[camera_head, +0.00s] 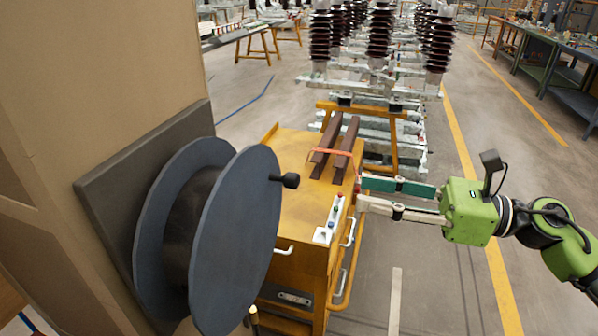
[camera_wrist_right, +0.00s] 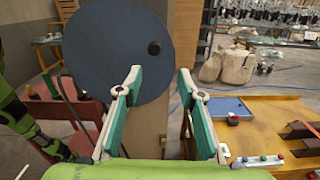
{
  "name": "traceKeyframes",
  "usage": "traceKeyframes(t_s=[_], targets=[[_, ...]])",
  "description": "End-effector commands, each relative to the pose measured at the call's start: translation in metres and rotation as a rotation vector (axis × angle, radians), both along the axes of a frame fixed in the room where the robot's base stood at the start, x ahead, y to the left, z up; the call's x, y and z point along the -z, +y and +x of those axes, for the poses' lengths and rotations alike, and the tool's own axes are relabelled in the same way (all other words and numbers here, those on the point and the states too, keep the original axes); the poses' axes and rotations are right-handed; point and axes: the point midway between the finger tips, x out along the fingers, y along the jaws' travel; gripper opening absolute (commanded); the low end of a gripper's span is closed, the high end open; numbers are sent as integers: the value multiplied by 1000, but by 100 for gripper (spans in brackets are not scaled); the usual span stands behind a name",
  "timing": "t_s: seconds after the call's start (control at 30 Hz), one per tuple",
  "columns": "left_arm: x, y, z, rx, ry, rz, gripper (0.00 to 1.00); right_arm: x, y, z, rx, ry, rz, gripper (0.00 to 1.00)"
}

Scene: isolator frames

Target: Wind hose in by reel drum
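The reel drum (camera_head: 235,245) is a large dark blue-grey spool fixed to a dark plate on a cardboard-coloured post. A black crank knob (camera_head: 291,181) sticks out from its front disc. The drum (camera_wrist_right: 105,60) and knob (camera_wrist_right: 154,48) also show in the right wrist view, beyond the fingers. A brass-tipped piece (camera_head: 253,314), perhaps the hose end, shows below the drum. My left gripper is not visible.
A yellow cart (camera_head: 290,150) stands beside the drum, with brown bars (camera_head: 335,148) and a small button panel (camera_head: 328,222) on top. Its handles face my right gripper. Tall insulators (camera_head: 380,35) stand behind. The floor at right is mostly clear.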

Motion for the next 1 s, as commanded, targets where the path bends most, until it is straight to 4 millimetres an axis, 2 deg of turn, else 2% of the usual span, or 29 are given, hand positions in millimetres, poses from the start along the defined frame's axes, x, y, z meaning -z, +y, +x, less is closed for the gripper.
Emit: traceKeyframes(t_s=[0.1, 0.27, 0.43, 0.7, 0.83, 1.0], targets=[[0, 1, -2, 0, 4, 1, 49, -2, 6, -7, -5, -52, -18, 36], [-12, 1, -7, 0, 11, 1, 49, -6, 23, -2, -6, -56, -17, 36], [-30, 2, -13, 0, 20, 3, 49, -9, 57, 9, -9, -55, -15, 36], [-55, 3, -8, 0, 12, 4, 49, -7, 108, 26, -8, -52, -16, 36], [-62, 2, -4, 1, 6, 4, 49, -4, 124, 32, -6, -50, -16, 36], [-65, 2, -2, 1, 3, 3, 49, -2, 134, 35, -5, -52, -18, 36]])
